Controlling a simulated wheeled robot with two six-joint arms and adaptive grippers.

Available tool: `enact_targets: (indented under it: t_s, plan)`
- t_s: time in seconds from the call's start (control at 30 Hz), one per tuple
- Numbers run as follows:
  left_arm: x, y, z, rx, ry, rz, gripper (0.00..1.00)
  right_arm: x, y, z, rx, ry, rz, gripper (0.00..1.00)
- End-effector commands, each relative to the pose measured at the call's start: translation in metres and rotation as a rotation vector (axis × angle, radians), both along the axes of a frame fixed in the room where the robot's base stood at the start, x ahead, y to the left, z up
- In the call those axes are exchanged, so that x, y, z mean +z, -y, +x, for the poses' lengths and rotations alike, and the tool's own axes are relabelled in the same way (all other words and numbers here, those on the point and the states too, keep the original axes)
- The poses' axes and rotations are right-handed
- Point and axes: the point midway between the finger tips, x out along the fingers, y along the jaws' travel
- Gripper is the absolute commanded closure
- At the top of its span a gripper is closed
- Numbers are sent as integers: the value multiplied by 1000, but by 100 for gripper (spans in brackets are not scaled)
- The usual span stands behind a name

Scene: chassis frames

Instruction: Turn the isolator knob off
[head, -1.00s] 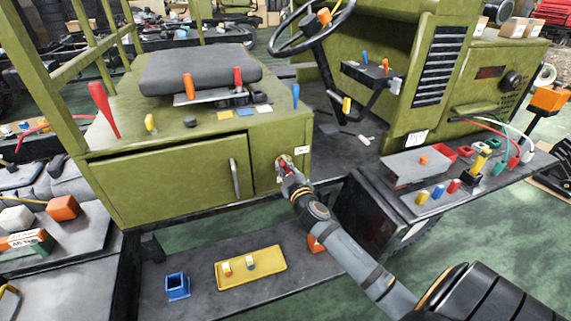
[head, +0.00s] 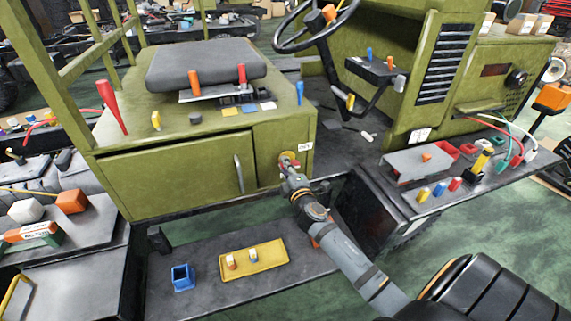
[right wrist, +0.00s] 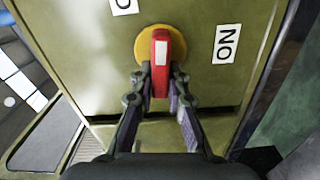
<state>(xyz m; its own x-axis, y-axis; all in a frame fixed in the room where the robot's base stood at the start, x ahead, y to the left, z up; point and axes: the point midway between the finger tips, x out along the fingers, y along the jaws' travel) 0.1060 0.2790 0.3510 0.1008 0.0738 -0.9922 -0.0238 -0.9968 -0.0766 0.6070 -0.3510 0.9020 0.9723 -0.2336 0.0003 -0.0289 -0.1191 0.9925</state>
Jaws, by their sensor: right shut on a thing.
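The isolator knob (right wrist: 161,60) is a red handle on a round yellow plate (right wrist: 143,42), set in the green cabinet front. In the right wrist view the handle stands almost upright in the picture. A white "ON" label (right wrist: 227,43) is right of it, and another label (right wrist: 124,4) is cut off at the top edge. My right gripper (right wrist: 160,78) is shut on the red handle, one finger on each side. In the head view the right gripper (head: 289,167) is at the cabinet's right end and partly hides the knob. My left gripper is not in view.
A cabinet door with a grey handle (head: 239,174) is left of the knob. Below lies a dark shelf with a yellow tray (head: 235,272) and a blue bin (head: 182,277). A side shelf (head: 481,189) with several small parts is at right.

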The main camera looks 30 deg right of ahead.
Motion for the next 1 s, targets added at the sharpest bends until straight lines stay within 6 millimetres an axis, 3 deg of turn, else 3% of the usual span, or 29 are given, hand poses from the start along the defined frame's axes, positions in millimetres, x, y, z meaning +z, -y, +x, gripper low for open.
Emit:
enact_targets:
  t_s: [0.33, 0.87, 0.9, 1.0]
  plan:
    - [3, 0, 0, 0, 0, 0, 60, -3, 0, 0, 0, -30, -116, 100]
    - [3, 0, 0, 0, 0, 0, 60, -5, 0, 0, 0, -36, -135, 100]
    - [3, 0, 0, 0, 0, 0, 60, -5, 0, 0, 0, -36, -135, 80]
    - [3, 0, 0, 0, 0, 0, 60, -4, 0, 0, 0, -35, -134, 67]
